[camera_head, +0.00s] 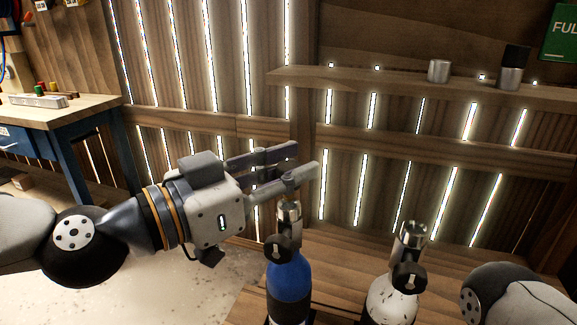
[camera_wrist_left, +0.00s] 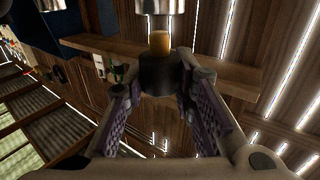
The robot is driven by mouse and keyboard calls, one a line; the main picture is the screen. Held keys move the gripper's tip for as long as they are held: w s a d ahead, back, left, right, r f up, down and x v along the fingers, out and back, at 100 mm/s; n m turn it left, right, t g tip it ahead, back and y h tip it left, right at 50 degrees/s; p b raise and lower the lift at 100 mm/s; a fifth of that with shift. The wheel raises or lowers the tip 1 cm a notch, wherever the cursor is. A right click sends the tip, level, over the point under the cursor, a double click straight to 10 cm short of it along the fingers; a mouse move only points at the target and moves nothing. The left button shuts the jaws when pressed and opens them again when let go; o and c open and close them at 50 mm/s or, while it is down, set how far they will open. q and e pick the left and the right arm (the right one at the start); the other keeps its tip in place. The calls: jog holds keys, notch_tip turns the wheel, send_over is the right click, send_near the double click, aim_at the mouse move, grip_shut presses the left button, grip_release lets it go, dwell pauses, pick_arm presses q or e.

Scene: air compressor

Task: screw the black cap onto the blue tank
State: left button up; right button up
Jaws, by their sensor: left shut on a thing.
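My left gripper (camera_head: 298,161) is level, just above the metal neck (camera_head: 290,216) of the blue tank (camera_head: 289,284). In the left wrist view its fingers are closed around the black cap (camera_wrist_left: 160,74), which sits between the fingertips. An orange-brass stub (camera_wrist_left: 160,43) and a silver cylinder (camera_wrist_left: 160,5) line up with the cap there; I cannot tell whether the thread is engaged. The cap is hidden by the fingers in the head view. The blue tank stands upright, with a black fitting (camera_head: 282,247) at its neck. My right gripper is out of the picture.
A white tank (camera_head: 390,304) with a metal neck stands to the right of the blue tank on the wooden surface (camera_head: 340,254). A wall shelf (camera_head: 400,83) holds a metal cylinder (camera_head: 439,71) and a black-topped one (camera_head: 512,68). A workbench (camera_head: 65,113) stands far left.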

aim_at(289, 165)
pick_arm(q)
jog(key=shift+f+b, duration=0.45)
jog(key=shift+f, duration=0.65)
jog(key=o, duration=1.1)
jog(key=shift+o, duration=0.2)
notch_tip(289, 165, up, 10)
jog(key=shift+r, duration=0.1)
